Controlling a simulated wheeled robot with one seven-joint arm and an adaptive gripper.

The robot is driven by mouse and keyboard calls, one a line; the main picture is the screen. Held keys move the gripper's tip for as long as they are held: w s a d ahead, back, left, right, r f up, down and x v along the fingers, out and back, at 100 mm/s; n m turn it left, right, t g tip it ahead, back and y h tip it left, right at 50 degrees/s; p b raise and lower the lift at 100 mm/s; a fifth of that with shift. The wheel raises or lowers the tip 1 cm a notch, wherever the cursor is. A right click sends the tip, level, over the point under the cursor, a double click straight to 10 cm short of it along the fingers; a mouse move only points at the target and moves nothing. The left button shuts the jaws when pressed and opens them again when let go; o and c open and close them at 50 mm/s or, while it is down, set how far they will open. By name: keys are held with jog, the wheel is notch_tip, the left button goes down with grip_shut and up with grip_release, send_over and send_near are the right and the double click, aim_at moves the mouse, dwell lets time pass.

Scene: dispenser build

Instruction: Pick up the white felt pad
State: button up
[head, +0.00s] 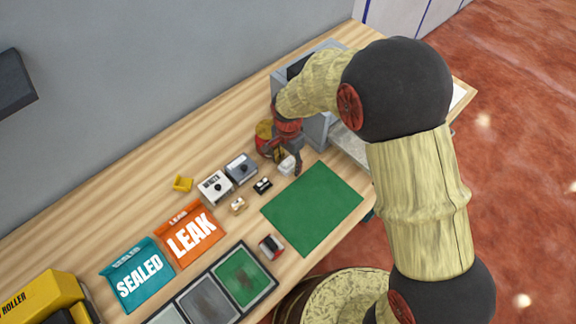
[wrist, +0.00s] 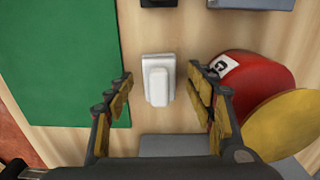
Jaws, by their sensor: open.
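The white felt pad (wrist: 158,82) appears to be the small white stepped block lying on the wood table, between my fingers in the wrist view. It also shows as a small white shape (head: 287,165) near the far corner of the green mat in the head view. My gripper (wrist: 160,85) is open, with one finger on each side of the white block and a gap on both sides. In the head view my gripper (head: 288,160) points down over the block and partly hides it. I cannot tell its height above the table.
A red and yellow round object (wrist: 262,90) stands close to my right finger. The green mat (wrist: 65,60) lies on the left. A grey machine (head: 318,130) stands behind my arm. Two small boxes (head: 215,187) (head: 241,167), an orange LEAK bin (head: 190,235) and a teal SEALED bin (head: 138,275) are left.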

jog(key=shift+r, duration=0.1)
jog(key=shift+c, duration=0.3)
jog(key=c, duration=1.1)
jog(key=shift+c, duration=0.3)
